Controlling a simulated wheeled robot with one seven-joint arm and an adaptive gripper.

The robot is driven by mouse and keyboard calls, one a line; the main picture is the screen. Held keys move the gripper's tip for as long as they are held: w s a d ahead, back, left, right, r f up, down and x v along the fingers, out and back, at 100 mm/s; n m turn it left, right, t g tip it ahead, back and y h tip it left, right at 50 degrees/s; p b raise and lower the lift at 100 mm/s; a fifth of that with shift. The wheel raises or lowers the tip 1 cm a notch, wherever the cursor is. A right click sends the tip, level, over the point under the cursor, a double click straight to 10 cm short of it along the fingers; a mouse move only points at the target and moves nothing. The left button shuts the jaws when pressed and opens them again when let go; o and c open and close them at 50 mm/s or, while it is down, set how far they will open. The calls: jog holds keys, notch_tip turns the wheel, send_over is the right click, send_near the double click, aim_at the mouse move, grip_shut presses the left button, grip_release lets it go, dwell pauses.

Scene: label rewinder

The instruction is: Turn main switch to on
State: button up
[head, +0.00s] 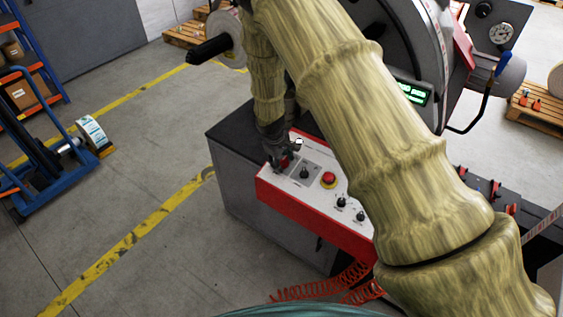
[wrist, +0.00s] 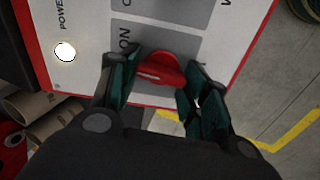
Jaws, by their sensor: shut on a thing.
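The main switch is a red rotary knob (wrist: 161,70) on a grey label plate, with the word ON printed to its left in the wrist view. My gripper (wrist: 160,82) has its two green-padded fingers on either side of the knob, shut on it. In the head view my gripper (head: 277,158) reaches down to the far left end of the red-edged control panel (head: 316,215). There the fingers hide most of the knob. The exact angle of the knob is hard to tell.
A lit white POWER lamp (wrist: 65,51) sits left of the knob. Beside my gripper are a black selector (head: 304,173), a red mushroom button (head: 328,180) and black knobs (head: 341,202). Open floor lies left of the grey cabinet (head: 243,180).

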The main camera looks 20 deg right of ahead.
jog(key=m+b, duration=0.2)
jog(key=shift+d+m, duration=0.1)
jog(key=shift+m, duration=0.3)
jog(key=shift+r+m+b, duration=0.1)
jog(key=shift+m+b, duration=0.85)
jog(key=shift+m, duration=0.05)
jog(key=o, duration=1)
jog(key=shift+r, duration=0.1)
jog(key=v, duration=1.2)
